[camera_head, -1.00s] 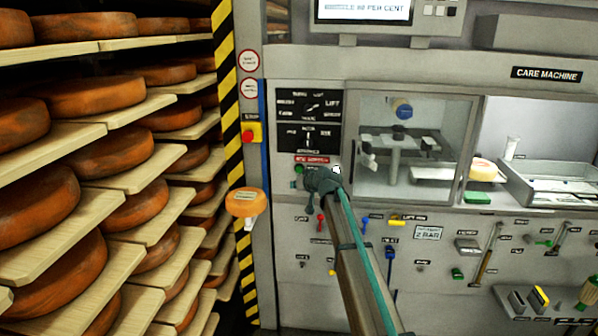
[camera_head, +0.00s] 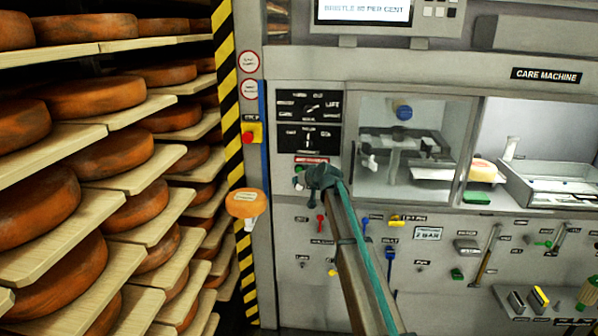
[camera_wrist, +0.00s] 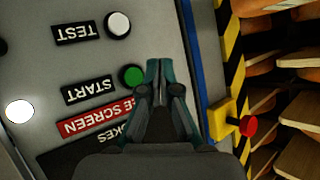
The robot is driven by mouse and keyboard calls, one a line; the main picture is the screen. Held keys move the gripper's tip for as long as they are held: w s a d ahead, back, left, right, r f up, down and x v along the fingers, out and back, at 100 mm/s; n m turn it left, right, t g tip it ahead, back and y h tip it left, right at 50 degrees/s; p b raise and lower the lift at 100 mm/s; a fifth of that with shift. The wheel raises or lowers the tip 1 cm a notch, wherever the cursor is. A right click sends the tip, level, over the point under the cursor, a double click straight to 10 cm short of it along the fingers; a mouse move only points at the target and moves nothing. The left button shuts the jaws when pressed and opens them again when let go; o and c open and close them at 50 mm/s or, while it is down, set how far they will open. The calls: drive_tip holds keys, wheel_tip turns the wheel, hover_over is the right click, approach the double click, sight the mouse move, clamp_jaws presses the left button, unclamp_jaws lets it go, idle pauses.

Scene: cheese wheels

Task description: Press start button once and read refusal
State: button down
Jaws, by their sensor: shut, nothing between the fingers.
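The green START button (camera_wrist: 131,76) sits beside its black START label (camera_wrist: 89,90) on the grey panel in the wrist view. My gripper (camera_wrist: 158,66) is shut and empty, with its fingertips just right of the button. I cannot tell whether they touch it. In the head view my gripper (camera_head: 314,176) is at the panel below the black dials and covers part of the button area. The screen (camera_head: 364,10) at the top reads what looks like "BRISTLE 80 PER CENT". A red label (camera_wrist: 88,122), partly hidden, ends in "E SCREEN".
A white TEST button (camera_wrist: 118,25) and a glowing white lamp (camera_wrist: 19,111) are near START. A red stop button on a yellow box (camera_head: 251,133) is to the left. Cheese shelves (camera_head: 110,175) fill the left side. A windowed chamber (camera_head: 415,150) is at right.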

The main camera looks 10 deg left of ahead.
sight(299, 170)
drive_tip(key=shift+w+b, duration=0.4)
drive_tip(key=shift+w, duration=2.1)
drive_tip(key=shift+w+b, duration=0.4)
drive_tip(key=shift+w, duration=0.4)
drive_tip(key=shift+s, duration=0.1)
idle(0.4)
drive_tip(key=shift+s+b, duration=0.5)
drive_tip(key=shift+s, duration=0.25)
